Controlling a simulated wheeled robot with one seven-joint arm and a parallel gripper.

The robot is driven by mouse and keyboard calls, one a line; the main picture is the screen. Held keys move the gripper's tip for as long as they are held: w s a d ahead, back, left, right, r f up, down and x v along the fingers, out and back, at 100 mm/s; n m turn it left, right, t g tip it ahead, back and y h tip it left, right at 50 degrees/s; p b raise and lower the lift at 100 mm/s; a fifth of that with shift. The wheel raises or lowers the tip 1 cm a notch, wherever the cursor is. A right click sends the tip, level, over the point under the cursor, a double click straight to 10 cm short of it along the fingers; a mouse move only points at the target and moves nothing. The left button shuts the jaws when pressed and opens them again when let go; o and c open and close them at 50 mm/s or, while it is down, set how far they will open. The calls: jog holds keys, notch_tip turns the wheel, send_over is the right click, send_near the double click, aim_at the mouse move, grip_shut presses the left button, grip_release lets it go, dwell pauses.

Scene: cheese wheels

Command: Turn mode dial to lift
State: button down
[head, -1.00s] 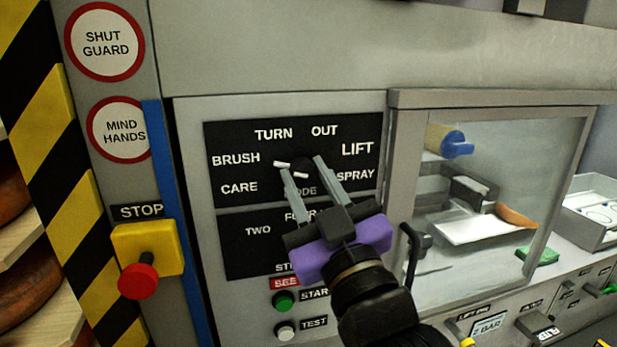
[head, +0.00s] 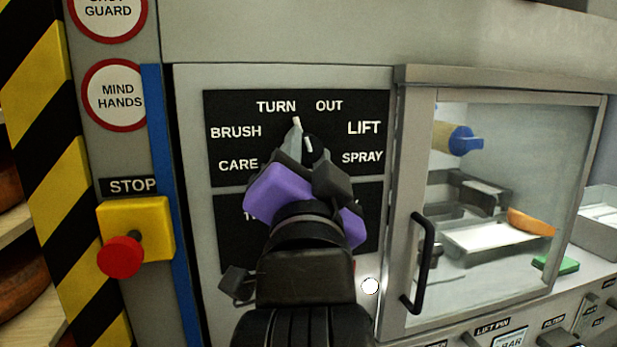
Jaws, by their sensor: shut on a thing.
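The mode dial (head: 315,149) is a dark knob with white marks on the black panel (head: 219,108). The words CARE, BRUSH, TURN, OUT, LIFT and SPRAY stand around it. Its white pointer tip (head: 297,122) points up and slightly left, close to the right end of TURN. LIFT (head: 364,128) is to the right of the dial. My gripper (head: 304,147), with a purple body, is shut on the dial from below. The gripper hides the lower part of the dial and the MODE label.
A yellow stop box with a red button (head: 120,257) is at the left. A glass door (head: 480,290) with a black handle (head: 421,265) is right of the panel. My arm covers most of the lower panel. A white button (head: 370,286) shows beside it.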

jog(key=m+b, duration=0.1)
jog(key=m, duration=0.1)
jog(key=m+g+h+b, duration=0.1)
jog(key=m, duration=0.2)
jog(key=shift+a+m+g+h+b, duration=0.15)
jog(key=shift+m+g+h+b, duration=0.15)
jog(key=shift+b, duration=0.1)
jog(key=m, duration=0.2)
jog(key=m+g+b, duration=0.1)
jog(key=m, duration=0.1)
jog(key=shift+r+g+h, duration=0.15)
jog(key=shift+g+h, duration=0.15)
jog(key=shift+h, duration=0.1)
jog(key=m, duration=0.2)
jog(key=m+g, duration=0.1)
jog(key=m, duration=0.1)
jog(key=shift+r+g+y, duration=0.15)
jog(key=shift+g+y, duration=0.15)
jog(key=shift+m+g+y, duration=0.4)
jog(key=shift+m+g, duration=0.3)
jog(key=shift+m, duration=1)
jog(key=c, duration=1)
grip_release()
jog(key=shift+r, duration=0.1)
